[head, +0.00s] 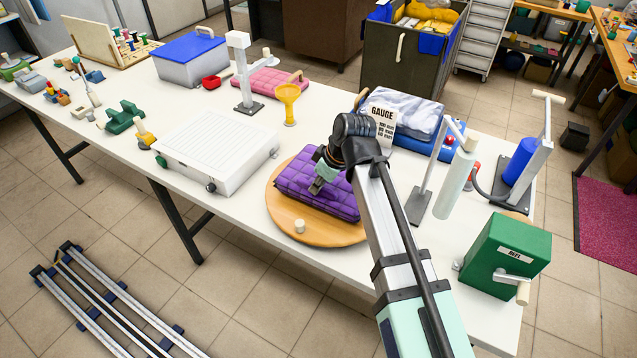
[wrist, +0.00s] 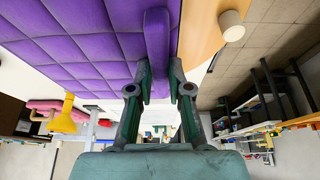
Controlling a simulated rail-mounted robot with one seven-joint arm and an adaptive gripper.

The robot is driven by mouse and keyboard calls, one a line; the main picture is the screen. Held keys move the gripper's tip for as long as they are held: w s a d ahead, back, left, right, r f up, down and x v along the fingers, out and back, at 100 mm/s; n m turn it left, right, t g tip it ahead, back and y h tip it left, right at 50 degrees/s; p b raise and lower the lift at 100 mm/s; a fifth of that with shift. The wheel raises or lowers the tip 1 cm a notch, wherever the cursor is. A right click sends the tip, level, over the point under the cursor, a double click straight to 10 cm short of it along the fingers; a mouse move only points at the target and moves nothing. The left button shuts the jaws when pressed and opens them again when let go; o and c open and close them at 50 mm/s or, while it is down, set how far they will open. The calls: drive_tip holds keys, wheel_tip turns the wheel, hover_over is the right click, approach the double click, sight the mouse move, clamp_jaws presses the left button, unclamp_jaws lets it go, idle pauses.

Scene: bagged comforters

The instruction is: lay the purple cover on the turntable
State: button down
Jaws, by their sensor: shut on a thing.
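The purple cover (head: 335,187), a quilted bag, lies over the wooden turntable (head: 280,225) in the head view. I cannot tell whether it bears fully on the disc. My arm hides the cover's right part in the head view.
A white flat box (head: 215,155) stands left of the turntable, and a yellow funnel (head: 290,97) behind. A gauge card (head: 383,120) and a blue-and-white bagged comforter (head: 410,115) are behind the arm.

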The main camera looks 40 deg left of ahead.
drive_tip(key=shift+f, duration=0.5)
drive_tip(key=shift+c, duration=1.8)
unclamp_jaws()
drive_tip(key=shift+r, duration=0.15)
drive_tip(key=shift+a+p+v, duration=0.15)
drive_tip(key=shift+p+v, duration=0.8)
drive_tip(key=shift+v, duration=0.7)
drive_tip(key=shift+a+p+v, duration=0.2)
drive_tip(key=shift+p+v, duration=0.75)
drive_tip(key=shift+v, duration=0.65)
drive_tip(key=shift+r, duration=0.2)
